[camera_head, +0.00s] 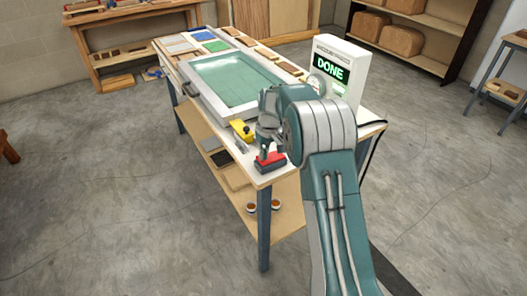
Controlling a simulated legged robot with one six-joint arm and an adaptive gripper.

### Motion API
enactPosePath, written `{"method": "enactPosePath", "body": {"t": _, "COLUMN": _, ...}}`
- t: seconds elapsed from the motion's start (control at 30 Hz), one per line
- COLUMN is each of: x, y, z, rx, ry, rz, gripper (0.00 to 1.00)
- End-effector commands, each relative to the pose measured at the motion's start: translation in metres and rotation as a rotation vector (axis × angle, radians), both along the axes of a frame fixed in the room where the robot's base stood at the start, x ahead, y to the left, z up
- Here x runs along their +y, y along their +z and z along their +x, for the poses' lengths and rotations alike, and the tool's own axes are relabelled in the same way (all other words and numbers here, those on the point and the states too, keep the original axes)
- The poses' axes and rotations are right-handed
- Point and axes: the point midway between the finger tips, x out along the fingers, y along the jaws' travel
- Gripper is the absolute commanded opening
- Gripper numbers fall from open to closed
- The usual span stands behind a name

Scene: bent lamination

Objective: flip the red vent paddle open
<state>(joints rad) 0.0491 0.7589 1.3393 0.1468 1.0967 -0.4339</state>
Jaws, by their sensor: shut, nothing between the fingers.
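The red vent paddle (271,162) sits near the front corner of the workbench. My gripper (264,150) is shut and points down right at the paddle, at its upper left part. I cannot tell whether the fingertips touch it or hover just above it. My gripper and wrist cover part of the paddle, so its tilt is hard to tell.
A yellow item (243,131) lies just behind the paddle. A press with a green translucent top (228,78) fills the middle of the bench (257,181). A white control box (337,72) showing "DONE" stands at the right. Open floor surrounds the bench.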

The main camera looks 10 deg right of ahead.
Motion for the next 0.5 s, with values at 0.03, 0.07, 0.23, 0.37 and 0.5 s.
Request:
{"method": "enactPosePath", "body": {"t": 0.03, "x": 0.0, "y": 0.0001, "z": 0.0, "rx": 0.0, "ry": 0.0, "rz": 0.0, "gripper": 0.0}}
{"method": "enactPosePath", "body": {"t": 0.07, "x": 0.0, "y": 0.0002, "z": 0.0, "rx": 0.0, "ry": 0.0, "rz": 0.0, "gripper": 0.0}}
{"method": "enactPosePath", "body": {"t": 0.23, "x": 0.0017, "y": -0.0038, "z": -0.001, "rx": -0.007, "ry": 0.002, "rz": -0.034, "gripper": 0.0}}
{"method": "enactPosePath", "body": {"t": 0.37, "x": 0.0015, "y": -0.0063, "z": -0.0008, "rx": -0.016, "ry": -0.001, "rz": -0.058, "gripper": 0.0}}
{"method": "enactPosePath", "body": {"t": 0.5, "x": 0.0015, "y": -0.0059, "z": -0.0007, "rx": -0.017, "ry": -0.001, "rz": -0.058, "gripper": 0.0}}
